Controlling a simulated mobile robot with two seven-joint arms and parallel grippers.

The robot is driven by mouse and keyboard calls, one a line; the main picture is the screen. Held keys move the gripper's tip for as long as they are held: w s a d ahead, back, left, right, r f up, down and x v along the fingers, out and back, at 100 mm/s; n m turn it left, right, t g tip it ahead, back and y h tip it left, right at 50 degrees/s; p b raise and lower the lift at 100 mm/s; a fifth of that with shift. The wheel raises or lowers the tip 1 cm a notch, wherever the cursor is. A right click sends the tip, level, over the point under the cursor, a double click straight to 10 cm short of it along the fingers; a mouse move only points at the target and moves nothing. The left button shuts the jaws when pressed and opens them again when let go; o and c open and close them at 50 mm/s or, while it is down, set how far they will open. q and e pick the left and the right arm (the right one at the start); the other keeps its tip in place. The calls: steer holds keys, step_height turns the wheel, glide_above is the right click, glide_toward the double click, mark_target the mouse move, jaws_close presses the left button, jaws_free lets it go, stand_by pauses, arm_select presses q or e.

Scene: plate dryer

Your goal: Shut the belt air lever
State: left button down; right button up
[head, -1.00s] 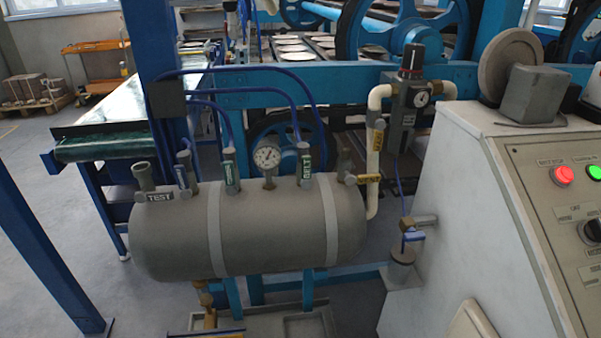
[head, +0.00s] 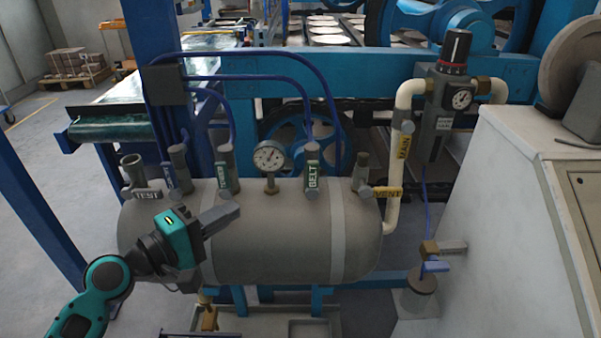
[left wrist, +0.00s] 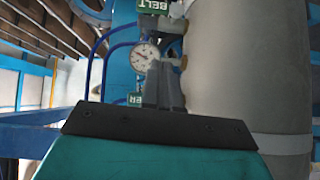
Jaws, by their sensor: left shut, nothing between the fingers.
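My right gripper is not in view.
A pale MAIN pipe (head: 397,165) rises at right. A cream console (head: 500,220) stands further right.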

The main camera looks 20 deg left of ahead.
mark_target(312, 181)
arm_select(q)
steer(key=shift+w+r+h, duration=0.25)
steer(key=shift+r+h, duration=0.05)
steer(key=shift+r, duration=0.5)
steer(key=s+d+p+x, duration=0.1)
steer(key=d+p+x, duration=0.1)
steer(key=x, duration=1.1)
steer(key=shift+s+d+p, duration=0.15)
steer(key=shift+s+p, duration=0.05)
steer(key=shift+p, duration=0.35)
